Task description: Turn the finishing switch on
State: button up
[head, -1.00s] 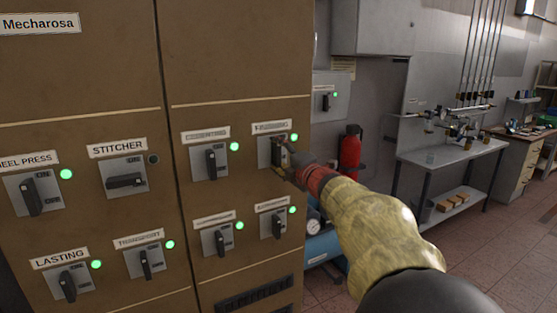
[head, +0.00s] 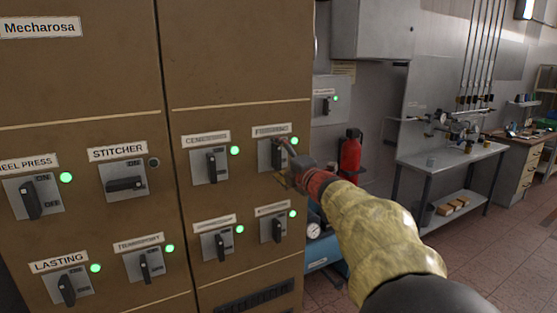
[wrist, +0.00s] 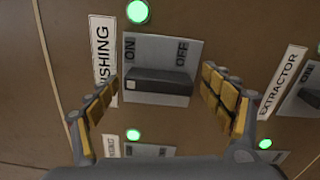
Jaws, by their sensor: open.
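The finishing switch (head: 276,154) is a dark knob on a grey plate under the FINISHING label on the brown cabinet. Its knob stands upright in the head view, and the green lamp (head: 294,141) beside it is lit. In the wrist view the knob (wrist: 158,86) lies along the line between the ON and OFF marks, with its lit green lamp (wrist: 137,11) above. My gripper (head: 286,162) is just in front of the plate. In the wrist view its yellow-padded fingers (wrist: 158,85) are spread on either side of the knob, holding nothing.
The cementing switch (head: 211,163) is to the left, with several other switches around and below. The stitcher switch (head: 125,182) is horizontal with a dark lamp. A red extinguisher (head: 351,156) and a metal bench (head: 455,158) stand to the right.

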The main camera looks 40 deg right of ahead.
jog(key=shift+s, duration=0.1)
jog(key=v, duration=0.7)
jog(key=shift+s, duration=0.15)
dwell(0.5)
